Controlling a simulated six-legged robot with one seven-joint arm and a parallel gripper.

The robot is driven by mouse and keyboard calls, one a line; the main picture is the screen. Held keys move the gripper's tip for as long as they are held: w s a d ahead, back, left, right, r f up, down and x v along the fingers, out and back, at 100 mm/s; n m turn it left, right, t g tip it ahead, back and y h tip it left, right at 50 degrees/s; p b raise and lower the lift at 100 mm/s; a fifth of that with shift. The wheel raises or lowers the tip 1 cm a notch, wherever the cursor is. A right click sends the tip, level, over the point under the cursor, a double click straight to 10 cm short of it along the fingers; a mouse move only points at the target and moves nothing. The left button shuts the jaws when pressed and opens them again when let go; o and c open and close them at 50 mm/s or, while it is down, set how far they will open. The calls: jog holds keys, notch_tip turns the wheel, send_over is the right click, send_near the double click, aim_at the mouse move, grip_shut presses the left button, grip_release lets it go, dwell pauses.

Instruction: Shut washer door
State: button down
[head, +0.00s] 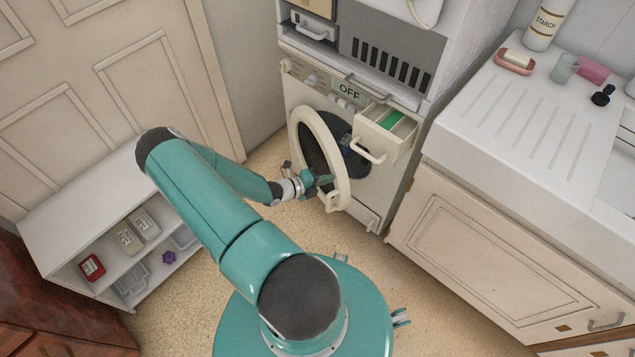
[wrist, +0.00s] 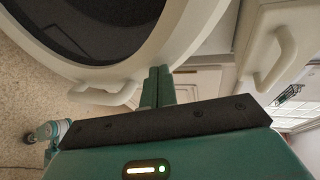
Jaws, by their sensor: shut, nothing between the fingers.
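The washer (head: 365,110) stands ahead of me, its display reading OFF. Its round door (head: 341,165), a cream ring around dark glass, stands open, swung out to the left of the drum opening. The door handle (head: 333,200) is low on the ring. My gripper (head: 326,180) is shut and empty at the door, near its handle. In the wrist view the closed fingers (wrist: 158,85) lie over the lower part of the door ring (wrist: 150,66), just right of the handle (wrist: 105,95). I cannot tell whether they touch it.
The detergent drawer (head: 385,133) is pulled out at the washer's upper right, with something green inside. A sink cabinet (head: 480,215) stands to the right. A low white shelf (head: 85,215) with small containers stands at the left. Bare floor (head: 265,155) lies left of the washer.

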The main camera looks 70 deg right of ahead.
jog(key=shift+s, duration=0.1)
jog(key=s+d, duration=1)
jog(key=d, duration=0.2)
jog(key=shift+s+r, duration=0.15)
jog(key=shift+r, duration=0.05)
jog(key=shift+a, duration=0.1)
jog(key=w+a, duration=0.2)
jog(key=a, duration=0.2)
jog(key=w+a+r, duration=0.1)
jog(key=w+a, duration=0.1)
jog(key=a, duration=0.3)
jog(key=w+a+r, duration=0.1)
jog(key=w+a, duration=0.1)
jog(key=a, duration=0.2)
jog(key=shift+a+r, duration=0.15)
jog(key=shift+a, duration=0.05)
jog(key=shift+w, duration=0.1)
